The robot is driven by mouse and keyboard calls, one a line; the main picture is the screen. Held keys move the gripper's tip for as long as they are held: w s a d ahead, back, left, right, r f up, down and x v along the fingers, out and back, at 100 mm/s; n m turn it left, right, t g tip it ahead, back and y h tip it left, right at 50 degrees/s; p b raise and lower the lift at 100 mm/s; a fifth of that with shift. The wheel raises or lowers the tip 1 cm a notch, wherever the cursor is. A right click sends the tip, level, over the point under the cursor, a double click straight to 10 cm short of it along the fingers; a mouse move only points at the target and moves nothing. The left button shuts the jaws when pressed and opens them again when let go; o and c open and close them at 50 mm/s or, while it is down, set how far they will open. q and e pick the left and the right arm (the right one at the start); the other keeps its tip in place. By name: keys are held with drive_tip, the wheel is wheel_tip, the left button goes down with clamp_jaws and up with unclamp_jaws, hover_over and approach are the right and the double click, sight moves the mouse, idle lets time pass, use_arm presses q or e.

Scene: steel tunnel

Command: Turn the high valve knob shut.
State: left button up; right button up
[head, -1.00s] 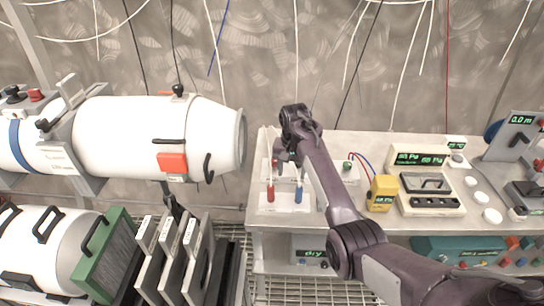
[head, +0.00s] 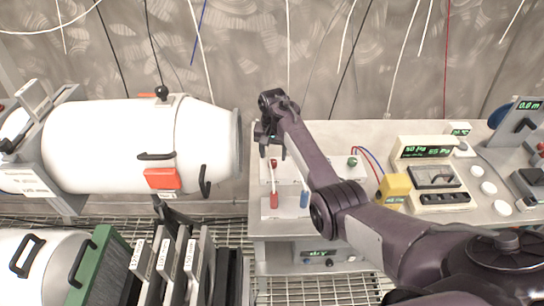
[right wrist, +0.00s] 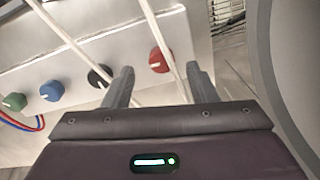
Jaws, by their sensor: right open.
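My right gripper (head: 273,150) is open, pointing down over the white panel at the left end of the steel bench. In the right wrist view, its two fingers (right wrist: 160,72) stand apart with a red knob (right wrist: 161,60) between their tips in the picture. I cannot tell whether they touch it. A black knob (right wrist: 99,76), a blue knob (right wrist: 51,91) and a green knob (right wrist: 15,102) sit in a row to its left. In the head view the red knob (head: 273,163) and green knob (head: 352,162) show; my arm hides those between. No label marks the high valve knob.
Red (head: 274,199) and blue (head: 304,198) upright parts stand at the panel's front. A yellow box (head: 394,187) and a pressure meter (head: 425,150) are to the right. A large white cylinder (head: 105,145) ends just left of the bench. Thin cables hang behind.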

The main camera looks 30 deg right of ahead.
sight(273, 162)
wheel_tip(273, 162, down, 2)
drive_tip(key=shift+f, duration=0.25)
drive_tip(key=shift+w+f, duration=0.15)
drive_tip(key=shift+f, duration=0.25)
drive_tip(key=c, duration=1)
use_arm(q)
drive_tip(key=shift+w+r, duration=0.1)
drive_tip(key=shift+w, duration=0.3)
